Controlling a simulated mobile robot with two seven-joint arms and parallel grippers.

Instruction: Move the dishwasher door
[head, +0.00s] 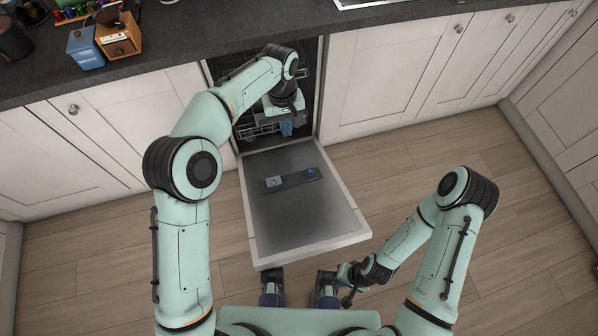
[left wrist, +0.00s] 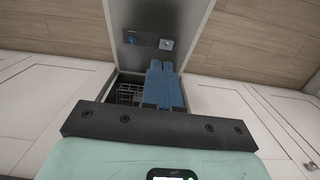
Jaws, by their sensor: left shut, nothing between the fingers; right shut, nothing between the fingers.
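The dishwasher door (head: 346,218) is folded down and open, its grey inner panel facing up, with a dispenser strip on it. It also shows at the top of the left wrist view (left wrist: 147,55). My left gripper (head: 287,129) is inside the dishwasher opening, above the rack and behind the door's hinge side. Its blue fingers (left wrist: 164,86) are shut together and hold nothing. My right gripper (head: 347,299) is low, near the door's front right corner, apart from the door as far as I can tell. Its fingertips are small and dark in the head view.
A wire rack (head: 252,128) sits inside the dishwasher, partly hidden by my left arm. White cabinets (head: 385,85) flank the opening. The slate worktop (head: 220,30) above carries a blue box (head: 85,48) and a wooden grinder-like box (head: 118,38). Wood floor is clear right of the door.

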